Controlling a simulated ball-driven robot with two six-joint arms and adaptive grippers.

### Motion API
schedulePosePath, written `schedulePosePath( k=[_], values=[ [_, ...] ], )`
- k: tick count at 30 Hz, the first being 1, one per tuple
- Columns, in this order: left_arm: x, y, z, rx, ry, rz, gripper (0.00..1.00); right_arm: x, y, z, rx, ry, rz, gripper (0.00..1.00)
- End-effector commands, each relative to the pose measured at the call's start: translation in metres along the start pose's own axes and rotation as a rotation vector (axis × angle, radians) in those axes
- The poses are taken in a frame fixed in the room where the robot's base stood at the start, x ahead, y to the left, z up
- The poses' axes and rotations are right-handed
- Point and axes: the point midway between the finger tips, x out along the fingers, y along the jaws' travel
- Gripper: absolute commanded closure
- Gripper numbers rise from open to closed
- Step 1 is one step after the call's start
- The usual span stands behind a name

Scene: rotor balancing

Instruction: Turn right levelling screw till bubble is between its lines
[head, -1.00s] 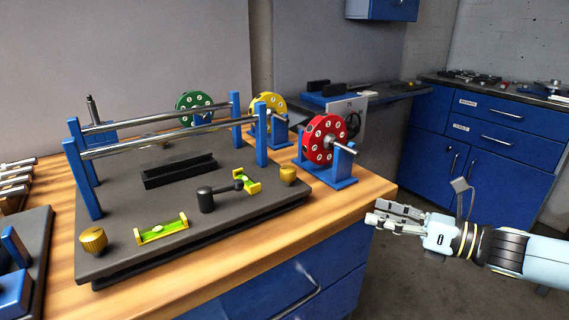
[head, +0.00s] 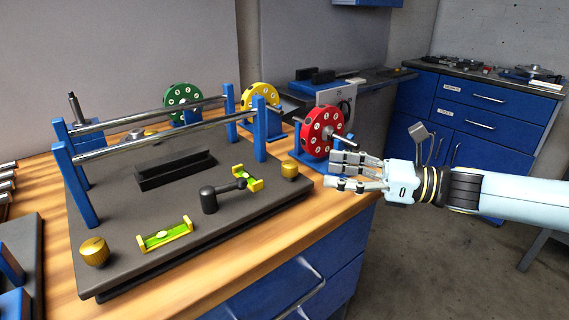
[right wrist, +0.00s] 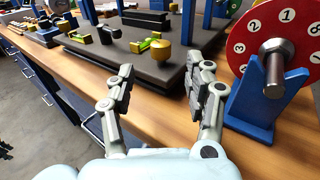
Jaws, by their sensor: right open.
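The right levelling screw, a brass knob (head: 290,171), stands on the right corner of the dark base plate (head: 130,262). It also shows in the right wrist view (right wrist: 161,57), beyond my fingers. A front spirit level (head: 165,235) with a green vial and a second level (head: 247,178) near the right screw sit on the plate. Their bubbles are too small to read against the lines. Another brass knob (head: 95,251) stands at the front left corner. My right gripper (head: 340,174) is open and empty, right of the right screw and apart from it. My left gripper is not in view.
The red numbered rotor (head: 322,134) on its blue stand is close behind my right gripper. Yellow (head: 261,98) and green (head: 183,100) rotors stand farther back. A black lever (head: 209,199) stands between the levels. Bare wooden bench (head: 270,240) runs along the plate's front edge.

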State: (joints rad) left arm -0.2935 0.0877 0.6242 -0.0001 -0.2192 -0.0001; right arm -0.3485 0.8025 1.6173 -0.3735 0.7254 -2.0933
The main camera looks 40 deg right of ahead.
Motion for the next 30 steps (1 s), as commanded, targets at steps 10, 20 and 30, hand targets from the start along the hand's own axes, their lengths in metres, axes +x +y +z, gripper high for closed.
schedulePosePath(
  k=[10, 20, 30],
  values=[
    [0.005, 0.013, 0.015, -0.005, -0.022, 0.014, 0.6, 0.068, -0.001, 0.002, 0.001, -0.007, -0.005, 0.47],
    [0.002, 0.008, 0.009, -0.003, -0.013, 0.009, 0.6, 0.093, -0.001, 0.0, 0.001, -0.001, -0.002, 0.47],
    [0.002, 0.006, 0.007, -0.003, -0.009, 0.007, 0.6, 0.093, 0.0, 0.0, 0.001, -0.001, -0.002, 0.65]
  ],
)
